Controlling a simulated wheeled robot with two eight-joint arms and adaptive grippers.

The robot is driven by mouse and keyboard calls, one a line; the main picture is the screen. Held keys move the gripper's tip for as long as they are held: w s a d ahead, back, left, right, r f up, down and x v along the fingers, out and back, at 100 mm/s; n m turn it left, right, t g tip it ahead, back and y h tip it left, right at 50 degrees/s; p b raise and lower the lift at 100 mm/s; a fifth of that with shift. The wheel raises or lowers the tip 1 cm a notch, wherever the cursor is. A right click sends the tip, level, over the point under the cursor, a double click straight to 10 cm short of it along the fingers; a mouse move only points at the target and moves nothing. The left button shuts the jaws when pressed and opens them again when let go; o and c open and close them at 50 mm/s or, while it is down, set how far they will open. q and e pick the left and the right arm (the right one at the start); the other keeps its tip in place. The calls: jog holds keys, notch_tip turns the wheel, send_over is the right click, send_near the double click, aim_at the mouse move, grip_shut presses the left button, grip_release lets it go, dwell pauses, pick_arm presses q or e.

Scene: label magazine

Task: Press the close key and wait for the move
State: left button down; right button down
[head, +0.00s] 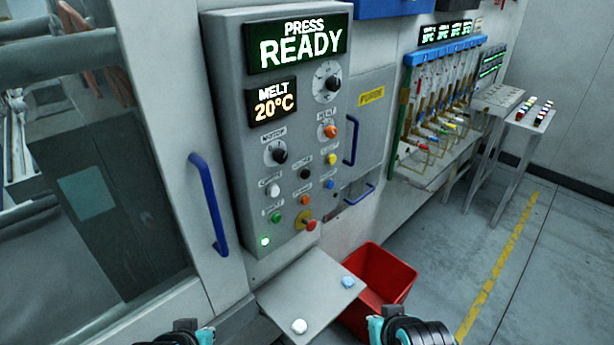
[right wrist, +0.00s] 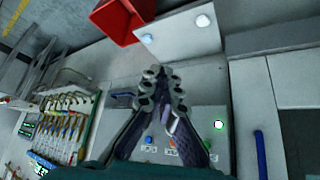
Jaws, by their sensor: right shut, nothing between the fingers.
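The grey press panel (head: 240,140) stands in the middle of the head view, with a display reading PRESS READY (head: 298,43). Below it are a white key (head: 272,190), a black key (head: 305,173), a green key (head: 277,217) and others; their small labels are too blurred to read surely. A tilted shelf below carries a white button (head: 299,326) and a blue button (head: 348,282). My right gripper (right wrist: 163,82) is shut and empty, in front of the panel in the right wrist view. My left gripper (head: 185,335) barely shows at the bottom edge; its fingers are hidden.
A red bin (head: 385,275) stands on the floor right of the shelf. A blue door handle (head: 208,203) sticks out left of the panel. A red mushroom button (head: 309,225) sits low on the panel. A hose rack (head: 440,110) and a small table are farther right.

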aim_at(306, 174)
jog(key=w+a+r+n+t+p, duration=0.1)
jog(key=w+r+t+p, duration=0.1)
jog(key=w, duration=0.6)
jog(key=w+a+r+n+t+p, duration=0.1)
jog(key=w+r+n+t+p, duration=0.1)
jog(key=w+r, duration=0.5)
jog(key=w+a+r+n+t+h+p, duration=0.1)
jog(key=w+r+p, duration=0.4)
jog(key=w, duration=0.5)
jog(key=shift+w+a+n+t+p, duration=0.2)
jog(key=shift+a+n+t+p, duration=0.3)
jog(key=shift+t, duration=0.7)
jog(key=shift+a, duration=0.15)
jog(key=w+a, duration=0.5)
jog(key=w, duration=0.1)
jog(key=shift+w+a+b, duration=0.2)
jog(key=shift+w+b, duration=0.1)
jog(key=shift+w, duration=0.1)
jog(key=shift+w, duration=0.1)
jog(key=shift+w+a, duration=0.25)
